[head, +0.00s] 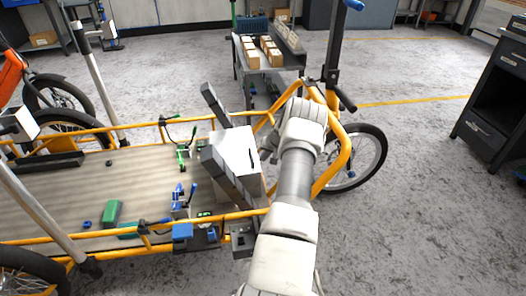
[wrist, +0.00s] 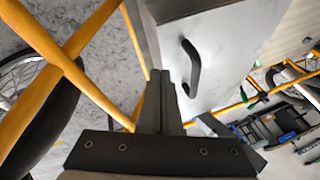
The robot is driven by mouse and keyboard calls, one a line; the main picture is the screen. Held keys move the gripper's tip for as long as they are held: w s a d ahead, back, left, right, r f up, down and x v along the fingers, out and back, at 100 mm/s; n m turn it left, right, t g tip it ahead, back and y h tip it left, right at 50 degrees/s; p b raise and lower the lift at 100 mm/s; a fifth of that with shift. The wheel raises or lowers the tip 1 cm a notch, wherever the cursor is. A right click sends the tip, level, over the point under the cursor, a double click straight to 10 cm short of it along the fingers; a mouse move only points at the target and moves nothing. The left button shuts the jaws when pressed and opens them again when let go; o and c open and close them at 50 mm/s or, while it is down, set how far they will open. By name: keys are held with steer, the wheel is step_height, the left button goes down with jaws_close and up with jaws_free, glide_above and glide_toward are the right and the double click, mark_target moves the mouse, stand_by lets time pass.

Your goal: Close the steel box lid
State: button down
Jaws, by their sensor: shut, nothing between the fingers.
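The steel box (head: 238,152) sits at the right end of the cargo bike's bed, with a pale metal face and dark grey bar-like parts beside it. In the wrist view a pale steel panel (wrist: 235,50) with a dark curved handle (wrist: 192,68) fills the upper middle. I cannot tell for certain how far the lid is open. My gripper (wrist: 163,80) is shut and empty, its fingertips close to the panel's lower left edge, left of the handle. Whether they touch is unclear.
The bike's yellow frame tubes (head: 338,172) run close around my wrist, and its wheel (head: 362,160) is to the right. Small green and blue items lie on the wooden bed (head: 60,185). A table (head: 270,65) with cartons stands behind.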

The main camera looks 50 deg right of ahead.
steer(key=shift+s+d+f, duration=0.1)
steer(key=shift+d+f, duration=0.05)
steer(key=shift+f, duration=0.65)
steer(key=shift+s+d+f, duration=0.1)
steer(key=shift+f, duration=0.65)
steer(key=s+d+r+p, duration=0.3)
steer(key=s+r+p, duration=0.1)
steer(key=s+r, duration=0.3)
steer(key=shift+s+d+r, duration=0.3)
steer(key=shift+s+d, duration=0.1)
steer(key=shift+s, duration=0.35)
